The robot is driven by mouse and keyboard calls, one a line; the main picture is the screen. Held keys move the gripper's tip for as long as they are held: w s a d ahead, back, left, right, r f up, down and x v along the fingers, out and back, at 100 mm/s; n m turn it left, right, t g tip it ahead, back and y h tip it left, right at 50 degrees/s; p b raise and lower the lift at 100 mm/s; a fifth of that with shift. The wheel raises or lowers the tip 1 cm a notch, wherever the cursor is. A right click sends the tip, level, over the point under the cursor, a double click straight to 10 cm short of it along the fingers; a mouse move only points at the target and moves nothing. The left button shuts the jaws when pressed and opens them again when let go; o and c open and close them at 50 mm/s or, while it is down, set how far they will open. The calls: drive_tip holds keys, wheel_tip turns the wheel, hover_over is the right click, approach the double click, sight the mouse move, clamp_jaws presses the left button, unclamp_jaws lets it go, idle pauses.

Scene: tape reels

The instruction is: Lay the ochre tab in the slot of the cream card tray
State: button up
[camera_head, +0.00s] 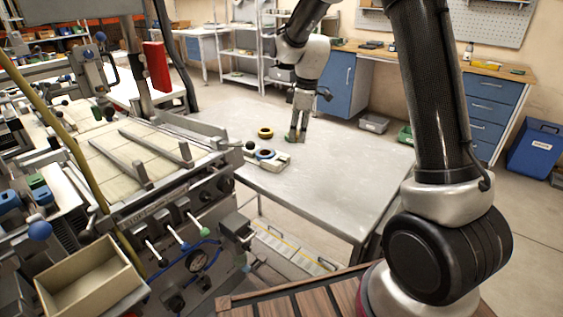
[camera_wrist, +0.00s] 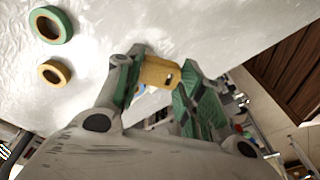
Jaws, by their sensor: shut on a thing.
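My gripper (camera_wrist: 160,88) is shut on the ochre tab (camera_wrist: 156,73), a small block with a dark mark on its end, in the wrist view. The tab is between the green finger pads, above the pale metal table. In the head view my gripper (camera_head: 296,140) points down over the table's far part, and the tab cannot be made out there. A pale cream piece (camera_head: 279,164) lies just left of and nearer than my gripper. I cannot tell whether it is the cream card tray, and no slot can be made out.
An ochre ring (camera_head: 265,132) lies on the metal table (camera_head: 330,185) left of my gripper. A blue-rimmed ring (camera_head: 266,154) sits at the cream piece. The wrist view shows a green ring (camera_wrist: 67,25) and an ochre ring (camera_wrist: 66,72). The table's right side is clear.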

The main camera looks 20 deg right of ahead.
drive_tip(key=w+a+r+n+g, duration=0.1)
drive_tip(key=a+r+n, duration=0.15)
drive_tip(key=n, duration=0.95)
hover_over(280, 160)
drive_tip(key=s, duration=0.3)
drive_tip(key=f, duration=1)
drive_tip(key=shift+d, duration=0.3)
drive_tip(key=shift+f, duration=0.15)
drive_tip(key=shift+f, duration=0.45)
drive_tip(key=o, duration=0.7)
drive_tip(key=shift+f+g, duration=0.1)
drive_tip(key=shift+g, duration=0.2)
drive_tip(key=shift+c, duration=0.2)
